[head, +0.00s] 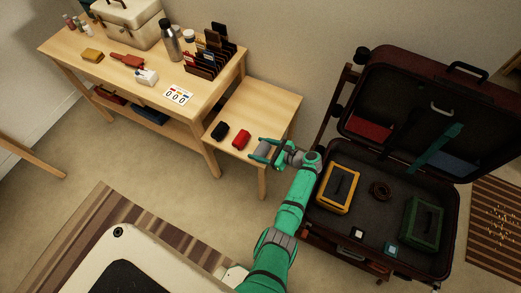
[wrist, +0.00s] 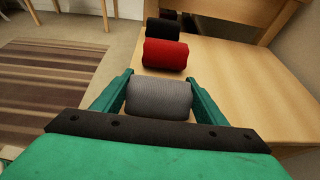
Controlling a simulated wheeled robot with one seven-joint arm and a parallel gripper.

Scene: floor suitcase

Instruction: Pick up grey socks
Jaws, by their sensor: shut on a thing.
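The grey socks (wrist: 158,97) are a rolled bundle between the two green fingers of my gripper (wrist: 160,100) in the wrist view. My gripper is shut on them, with a finger against each side. In the head view the grey socks (head: 264,149) show between the fingers of my gripper (head: 265,152), at the front edge of the small wooden side table (head: 270,103). I cannot tell whether the bundle still touches the table top.
A red roll (head: 241,138) and a black roll (head: 219,131) lie in line beyond on the side table. A taller wooden table (head: 120,85) with several items stands at the left. An open suitcase (head: 447,205) holding a yellow case (head: 338,187) stands at the right.

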